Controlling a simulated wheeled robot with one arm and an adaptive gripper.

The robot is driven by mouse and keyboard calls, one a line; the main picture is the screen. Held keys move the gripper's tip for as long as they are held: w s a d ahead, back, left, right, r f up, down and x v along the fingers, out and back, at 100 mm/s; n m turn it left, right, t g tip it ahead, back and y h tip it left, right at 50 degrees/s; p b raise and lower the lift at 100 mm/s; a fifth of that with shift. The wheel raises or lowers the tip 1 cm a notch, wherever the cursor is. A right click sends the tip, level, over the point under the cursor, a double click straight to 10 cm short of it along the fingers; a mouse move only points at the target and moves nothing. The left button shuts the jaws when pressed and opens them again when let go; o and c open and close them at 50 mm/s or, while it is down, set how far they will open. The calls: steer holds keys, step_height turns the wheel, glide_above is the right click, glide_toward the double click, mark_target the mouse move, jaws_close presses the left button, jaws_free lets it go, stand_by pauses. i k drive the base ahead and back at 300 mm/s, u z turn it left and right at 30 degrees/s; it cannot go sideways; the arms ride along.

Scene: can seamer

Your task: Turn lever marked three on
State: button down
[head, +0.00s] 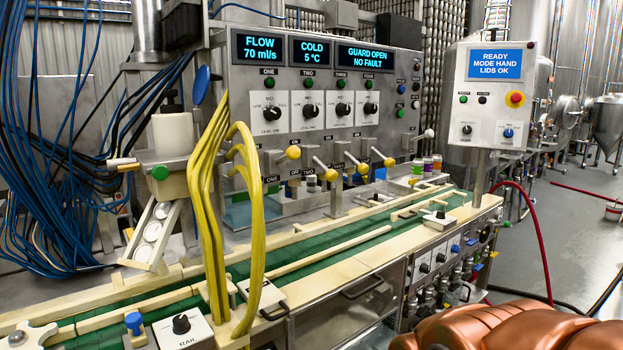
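Several yellow-tipped levers stand in a row below the control panel in the head view. Counting from the left, the third lever (362,168) is the one I take as three; its own label is too small to read. Its arm slants down to the right, towards me, like those of the second lever (330,175) and the fourth lever (389,162). The first lever (293,152) lies differently, with its tip to the right and slightly up. I cannot tell from the marks whether lever three is on or off. My gripper is not in view.
The panel (278,85) above has dials and displays, one reading GUARD OPEN, NO FAULT. Yellow hoses (247,210) arch up at the left of the levers. A green conveyor (330,250) with pale rails runs in front. A control box (490,95) stands at right.

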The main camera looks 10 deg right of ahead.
mark_target(363, 169)
steer(key=u, duration=0.35)
steer(key=k, duration=0.4)
steer(key=u, duration=0.55)
steer(key=i, duration=1)
steer(key=z, duration=0.6)
